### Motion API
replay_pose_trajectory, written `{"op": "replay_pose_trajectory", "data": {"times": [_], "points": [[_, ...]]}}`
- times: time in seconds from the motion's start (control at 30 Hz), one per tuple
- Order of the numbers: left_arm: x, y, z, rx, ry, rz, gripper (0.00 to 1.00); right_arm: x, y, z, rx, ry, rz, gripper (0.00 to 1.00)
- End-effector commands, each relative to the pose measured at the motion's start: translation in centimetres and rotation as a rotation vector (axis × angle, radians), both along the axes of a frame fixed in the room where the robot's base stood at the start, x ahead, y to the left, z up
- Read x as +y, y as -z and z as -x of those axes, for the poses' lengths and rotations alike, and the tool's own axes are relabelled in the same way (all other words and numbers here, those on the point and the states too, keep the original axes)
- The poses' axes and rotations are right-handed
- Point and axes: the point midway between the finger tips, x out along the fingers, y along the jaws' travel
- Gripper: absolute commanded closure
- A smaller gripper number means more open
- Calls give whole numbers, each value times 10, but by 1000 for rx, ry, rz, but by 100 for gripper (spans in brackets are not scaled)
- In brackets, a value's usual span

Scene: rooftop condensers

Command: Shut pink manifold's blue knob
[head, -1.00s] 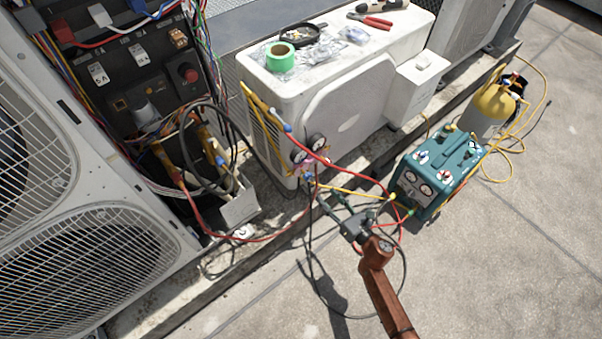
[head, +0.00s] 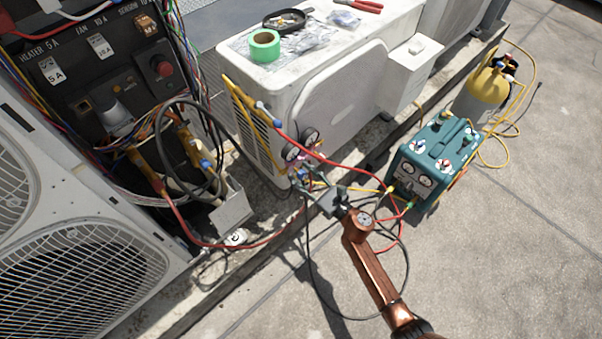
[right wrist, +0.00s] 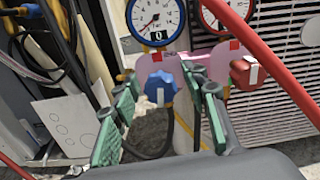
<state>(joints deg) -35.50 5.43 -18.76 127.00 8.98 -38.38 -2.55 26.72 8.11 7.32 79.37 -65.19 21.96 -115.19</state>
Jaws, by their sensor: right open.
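The pink manifold (right wrist: 182,66) hangs on the side of the white condenser, below two round gauges. Its blue knob (right wrist: 160,88) has a white mark and shows between the fingers of my right gripper (right wrist: 163,92) in the right wrist view. The red knob (right wrist: 246,72) is to the right, outside the right finger. My right gripper (head: 307,175) is open, with green finger pads either side of the blue knob; I cannot tell whether they touch it. My left gripper is not in view.
An open electrical box (head: 110,75) with loose wires is at left.

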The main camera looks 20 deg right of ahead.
Motion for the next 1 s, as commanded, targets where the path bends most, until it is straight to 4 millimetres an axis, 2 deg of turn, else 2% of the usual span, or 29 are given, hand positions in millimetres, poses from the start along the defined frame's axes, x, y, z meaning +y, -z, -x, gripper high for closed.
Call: {"op": "replay_pose_trajectory", "data": {"times": [0.17,0.77,1.0], "points": [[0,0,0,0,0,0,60,0,-1,0,0,0,0,59],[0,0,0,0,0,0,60,0,0,0,0,0,0,99],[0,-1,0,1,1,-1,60,0,0,0,5,0,-14,100]]}}
